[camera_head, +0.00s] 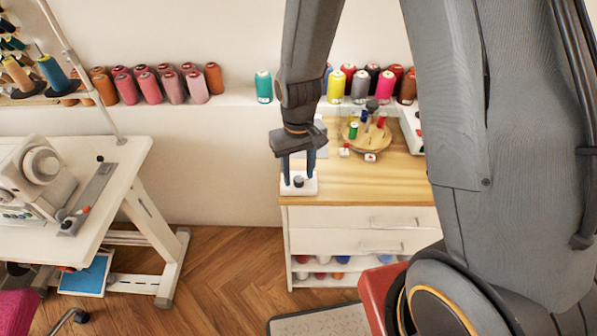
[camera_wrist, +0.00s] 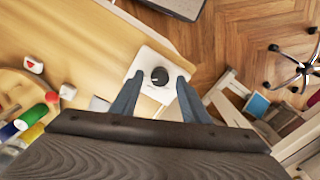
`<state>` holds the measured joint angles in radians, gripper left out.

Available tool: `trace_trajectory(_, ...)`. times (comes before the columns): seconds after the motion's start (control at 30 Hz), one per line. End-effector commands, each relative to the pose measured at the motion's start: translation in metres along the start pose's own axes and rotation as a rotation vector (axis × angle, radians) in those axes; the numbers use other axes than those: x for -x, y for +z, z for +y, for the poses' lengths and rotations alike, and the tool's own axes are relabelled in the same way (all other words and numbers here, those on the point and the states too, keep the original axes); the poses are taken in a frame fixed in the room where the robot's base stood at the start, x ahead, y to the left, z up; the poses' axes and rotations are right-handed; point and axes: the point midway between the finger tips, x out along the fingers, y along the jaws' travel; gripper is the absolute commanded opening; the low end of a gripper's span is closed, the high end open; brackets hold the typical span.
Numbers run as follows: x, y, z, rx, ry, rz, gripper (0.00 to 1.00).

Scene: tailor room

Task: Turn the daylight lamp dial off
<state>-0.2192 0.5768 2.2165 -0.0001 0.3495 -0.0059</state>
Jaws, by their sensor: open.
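The daylight lamp dial is a small dark round knob (camera_wrist: 160,76) on a white square base (camera_wrist: 146,61). In the head view the knob (camera_head: 298,181) and its white base (camera_head: 309,188) sit at the front left corner of the wooden cabinet top. My gripper (camera_head: 298,179) points down over the base, with its two blue fingers on either side of the knob. In the wrist view my gripper (camera_wrist: 153,92) is open, with a gap between each finger and the knob. I cannot tell whether the fingertips touch the base.
The wooden cabinet top (camera_head: 390,184) is clear right of the base. A round wooden thread stand (camera_head: 356,141) and small red-and-white blocks (camera_head: 370,157) stand farther back. Thread cones (camera_head: 337,88) line the ledge behind. A sewing table (camera_head: 125,160) stands left, across open floor.

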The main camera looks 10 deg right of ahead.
Motion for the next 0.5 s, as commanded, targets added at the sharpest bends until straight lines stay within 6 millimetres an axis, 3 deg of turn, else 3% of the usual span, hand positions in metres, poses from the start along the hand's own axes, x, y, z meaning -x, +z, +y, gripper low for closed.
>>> trace_trajectory(0.37, -0.0056, -0.0003, 0.0001, 0.000, 0.000, 0.001, 0.42)
trace_trajectory(0.5, -0.0055, -0.0003, 0.0001, 0.000, 0.000, 0.001, 0.21)
